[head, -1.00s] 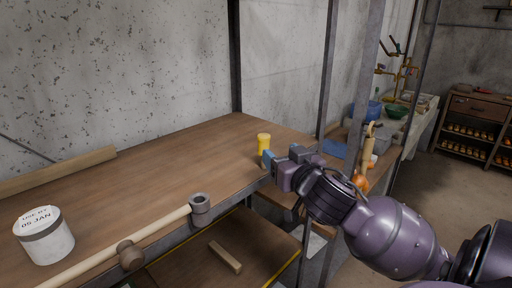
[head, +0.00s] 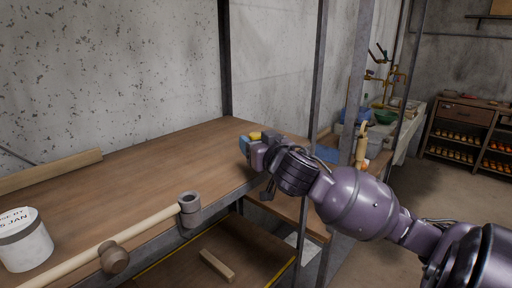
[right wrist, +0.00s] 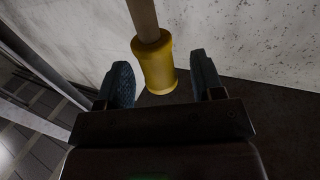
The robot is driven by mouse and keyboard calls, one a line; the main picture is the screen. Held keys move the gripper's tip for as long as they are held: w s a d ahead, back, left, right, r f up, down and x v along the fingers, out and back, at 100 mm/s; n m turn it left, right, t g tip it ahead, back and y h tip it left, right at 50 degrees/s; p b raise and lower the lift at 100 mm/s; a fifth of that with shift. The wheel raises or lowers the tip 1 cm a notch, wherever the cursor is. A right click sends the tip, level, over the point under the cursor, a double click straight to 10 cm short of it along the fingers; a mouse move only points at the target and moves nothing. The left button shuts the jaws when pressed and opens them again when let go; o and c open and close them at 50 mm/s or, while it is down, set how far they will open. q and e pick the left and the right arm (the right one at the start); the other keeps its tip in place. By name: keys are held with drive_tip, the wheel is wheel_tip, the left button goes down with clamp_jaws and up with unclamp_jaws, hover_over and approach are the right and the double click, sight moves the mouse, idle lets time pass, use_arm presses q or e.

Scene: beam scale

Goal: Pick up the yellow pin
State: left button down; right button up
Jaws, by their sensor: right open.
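The yellow pin (head: 255,135) is at the far right end of the wooden table, partly hidden behind my right gripper (head: 249,145) in the head view. The gripper is open, with a visible gap on each side of the pin. A tan rod (right wrist: 142,18) extends from the pin's upper end; I cannot tell whether it is joined to it. My left gripper is not in view.
The wooden table (head: 140,175) carries a white tub (head: 24,245), a wooden mallet-like beam (head: 150,222) with a dark metal cup (head: 190,208), and a plank (head: 50,172) at the wall. Metal posts (head: 318,90) rise just beyond my gripper. The table's middle is clear.

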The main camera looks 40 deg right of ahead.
drive_tip(key=shift+x, duration=1.6)
drive_tip(key=shift+f, duration=0.1)
drive_tip(key=c, duration=1)
